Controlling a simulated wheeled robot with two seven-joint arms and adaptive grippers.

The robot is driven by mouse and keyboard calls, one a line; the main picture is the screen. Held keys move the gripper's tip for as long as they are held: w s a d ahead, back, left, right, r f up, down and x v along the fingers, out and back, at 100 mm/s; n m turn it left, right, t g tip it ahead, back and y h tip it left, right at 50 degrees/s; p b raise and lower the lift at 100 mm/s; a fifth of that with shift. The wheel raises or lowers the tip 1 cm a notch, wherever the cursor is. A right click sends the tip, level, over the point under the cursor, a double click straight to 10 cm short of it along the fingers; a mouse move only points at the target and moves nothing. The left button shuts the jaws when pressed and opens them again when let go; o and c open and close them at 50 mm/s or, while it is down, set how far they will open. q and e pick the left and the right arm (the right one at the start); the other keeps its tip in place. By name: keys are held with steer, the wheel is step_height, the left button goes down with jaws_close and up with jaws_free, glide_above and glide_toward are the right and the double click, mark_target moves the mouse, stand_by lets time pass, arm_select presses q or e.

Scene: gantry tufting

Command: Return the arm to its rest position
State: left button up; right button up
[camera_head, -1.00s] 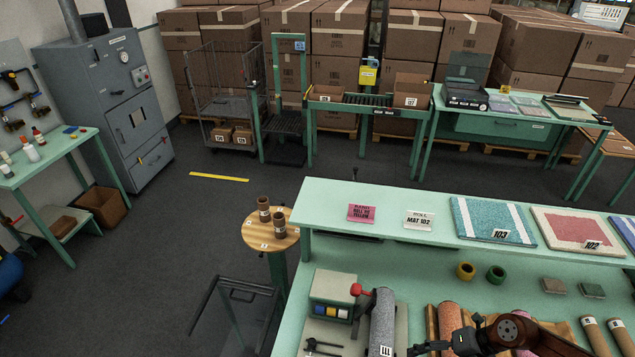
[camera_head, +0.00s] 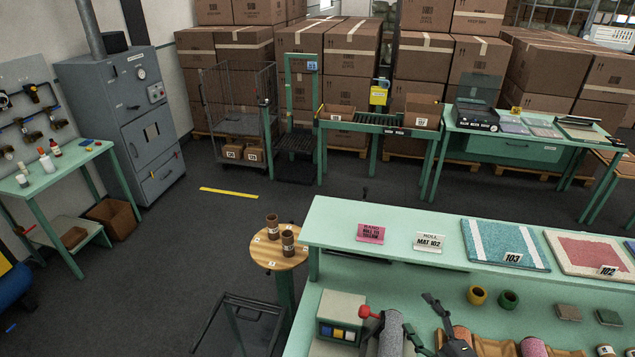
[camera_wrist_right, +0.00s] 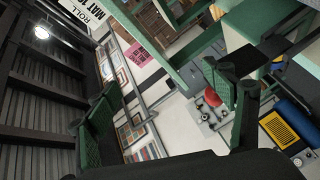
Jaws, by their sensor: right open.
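My right gripper (camera_head: 424,324) shows at the bottom of the head view, over the green workbench (camera_head: 335,293). Its dark fingers are spread apart, one pointing up and one to the left, with nothing between them. A grey speckled roll (camera_head: 391,333) lies just left of it in the picture. In the right wrist view my right gripper (camera_wrist_right: 165,112) shows two green-padded fingers wide apart and empty; the view is steeply tilted. My left gripper is not in view.
A control box with a red knob (camera_head: 366,312) stands left of the roll. More rolls (camera_head: 533,347) lie to the right. A raised shelf (camera_head: 340,214) holds signs and mat samples behind. A round wooden stand (camera_head: 262,252) with two brown spools is at left. Open floor lies beyond.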

steer(key=s+d+f+m+g+h, duration=0.5)
steer(key=s+d+f+m+h, duration=0.4)
steer(key=d+f+m, duration=0.35)
steer(key=s+a+f+m+g+y, duration=0.1)
steer(key=s+a+f+m+g, duration=0.2)
steer(key=s+f, duration=0.45)
steer(key=s+a+f+m+g+y, duration=0.2)
steer(key=s+f+g, duration=0.2)
steer(key=s, duration=0.7)
step_height(320, 180, down, 36)
steer(key=a+n+g+b, duration=0.1)
steer(key=b, duration=0.7)
steer(key=s+f+g+b, duration=0.1)
steer(key=s+f+b, duration=0.2)
steer(key=s+f, duration=0.7)
steer(key=s+f+b, duration=0.3)
steer(key=s+f, duration=0.7)
steer(key=f, duration=0.5)
steer(key=shift+s+f+n+g+b, duration=0.2)
steer(key=shift+s+n+g+b, duration=0.1)
steer(key=shift+n+g+b, duration=0.1)
